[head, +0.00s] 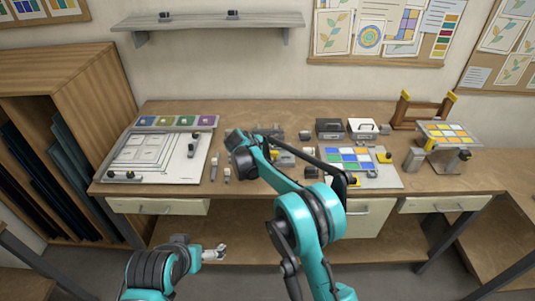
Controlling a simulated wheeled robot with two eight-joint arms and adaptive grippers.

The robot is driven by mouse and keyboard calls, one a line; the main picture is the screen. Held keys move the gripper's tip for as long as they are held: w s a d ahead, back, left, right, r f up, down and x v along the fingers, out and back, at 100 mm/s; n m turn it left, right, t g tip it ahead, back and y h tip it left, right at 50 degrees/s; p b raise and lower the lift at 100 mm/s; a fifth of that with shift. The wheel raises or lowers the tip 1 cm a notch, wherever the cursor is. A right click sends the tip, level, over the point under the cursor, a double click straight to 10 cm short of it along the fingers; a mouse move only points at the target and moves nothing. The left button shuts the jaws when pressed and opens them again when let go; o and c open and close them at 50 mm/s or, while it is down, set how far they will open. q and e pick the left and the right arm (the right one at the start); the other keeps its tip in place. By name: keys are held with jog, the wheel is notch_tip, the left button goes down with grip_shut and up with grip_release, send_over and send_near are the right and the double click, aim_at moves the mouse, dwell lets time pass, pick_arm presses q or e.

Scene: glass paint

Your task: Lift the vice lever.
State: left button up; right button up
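I cannot make out the vice lever with certainty. A small grey and yellow fixture (285,159) stands mid-bench, partly hidden behind my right arm. A stand with a tilted multicoloured glass panel (447,132) is at the right end of the bench, with a yellow part and a dark knob (465,155) on it. My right arm reaches over the bench, and its dark gripper (237,139) is over the bench left of the middle; its fingers are too small to read. My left gripper (214,252) is low in front of the bench, away from everything on it; its opening is unclear.
A white drawing board (137,168) lies on the left of the bench, with a tray of colour squares (177,121) behind it. A coloured glass panel (385,180) lies right of the middle. Dark and white boxes (329,128) stand at the back. A wooden rack (409,116) stands behind the panel.

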jog(key=v, duration=1.2)
dwell(0.3)
